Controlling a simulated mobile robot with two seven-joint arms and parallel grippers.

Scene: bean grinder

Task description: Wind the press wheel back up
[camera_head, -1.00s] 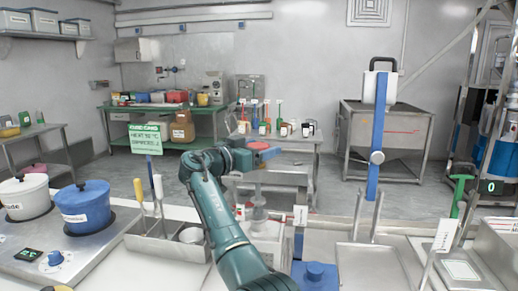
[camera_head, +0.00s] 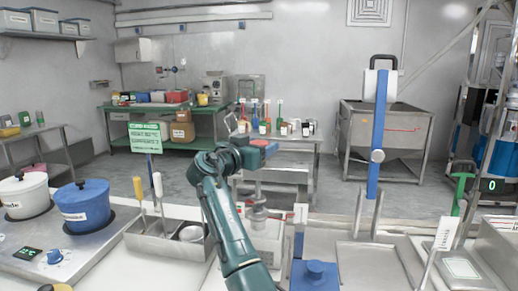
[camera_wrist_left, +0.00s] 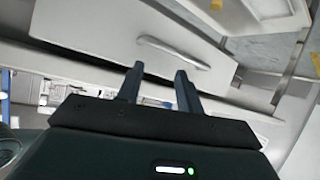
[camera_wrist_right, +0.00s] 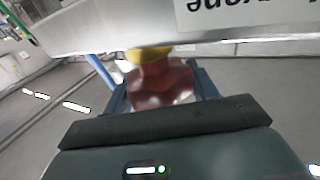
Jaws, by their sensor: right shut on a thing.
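My right gripper (camera_head: 265,148) is shut on a red faceted knob (camera_wrist_right: 160,85) with a yellow top, seen between the blue fingers in the right wrist view. In the head view a little red (camera_head: 258,143) shows at these fingers. A pale grey press-like body (camera_head: 265,230) stands below, partly behind my right arm. The wheel's rim cannot be made out in the head view. A broad grey metal band (camera_wrist_right: 110,28) with an upside-down label crosses the top of the right wrist view. My left gripper (camera_wrist_left: 160,82) has its fingers apart and empty, near a pale handled panel.
A blue pot (camera_head: 83,207) and a white pot (camera_head: 25,197) stand on the left. A metal holder (camera_head: 165,240) with white- and yellow-handled tools is left of my right arm. A tall blue post (camera_head: 378,140) and a metal tray (camera_head: 370,265) are on the right.

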